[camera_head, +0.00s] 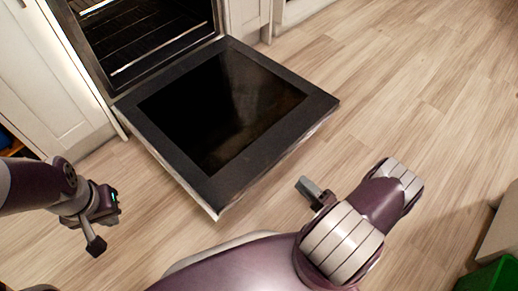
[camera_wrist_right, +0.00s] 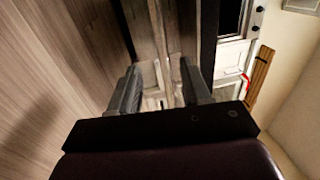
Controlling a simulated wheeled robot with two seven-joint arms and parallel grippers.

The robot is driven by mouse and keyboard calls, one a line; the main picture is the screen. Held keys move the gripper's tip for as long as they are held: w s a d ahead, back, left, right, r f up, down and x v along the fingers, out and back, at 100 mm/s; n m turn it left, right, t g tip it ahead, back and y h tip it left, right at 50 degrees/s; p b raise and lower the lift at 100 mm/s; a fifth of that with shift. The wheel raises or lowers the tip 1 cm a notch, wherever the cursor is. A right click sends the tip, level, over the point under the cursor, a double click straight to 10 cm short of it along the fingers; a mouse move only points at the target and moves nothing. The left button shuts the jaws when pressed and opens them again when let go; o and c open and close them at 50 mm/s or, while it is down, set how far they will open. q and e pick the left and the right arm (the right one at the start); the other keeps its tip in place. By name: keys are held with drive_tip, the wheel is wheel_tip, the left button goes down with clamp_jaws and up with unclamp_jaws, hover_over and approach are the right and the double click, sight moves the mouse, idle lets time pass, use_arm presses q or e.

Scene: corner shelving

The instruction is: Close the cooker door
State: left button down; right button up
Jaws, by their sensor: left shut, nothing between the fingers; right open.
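The cooker door (camera_head: 190,160) hangs fully open, folded down nearly flat with its dark glass panel facing up. The cooker's cavity (camera_head: 140,45) behind it is open and shows wire racks. My left gripper (camera_head: 96,246) is shut and empty, left of the door and apart from it. My right gripper (camera_head: 312,190) is beside the door's right front side, over the floor; a gap of floor shows between them. In the right wrist view its two fingers (camera_wrist_right: 160,85) are apart with nothing held between them.
White cabinets (camera_head: 48,75) flank the cooker. The wooden floor (camera_head: 420,90) to the right of the door is clear. A green object (camera_head: 492,275) lies at the bottom right corner. A wooden item (camera_wrist_right: 261,75) is at the right of the wrist view.

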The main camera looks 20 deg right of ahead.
drive_tip(key=b+x, duration=0.3)
drive_tip(key=x, duration=0.9)
drive_tip(key=shift+a, duration=0.2)
drive_tip(key=shift+w+a+r+b, duration=0.15)
drive_tip(key=shift+w+r+b, duration=0.15)
drive_tip(key=shift+w, duration=0.1)
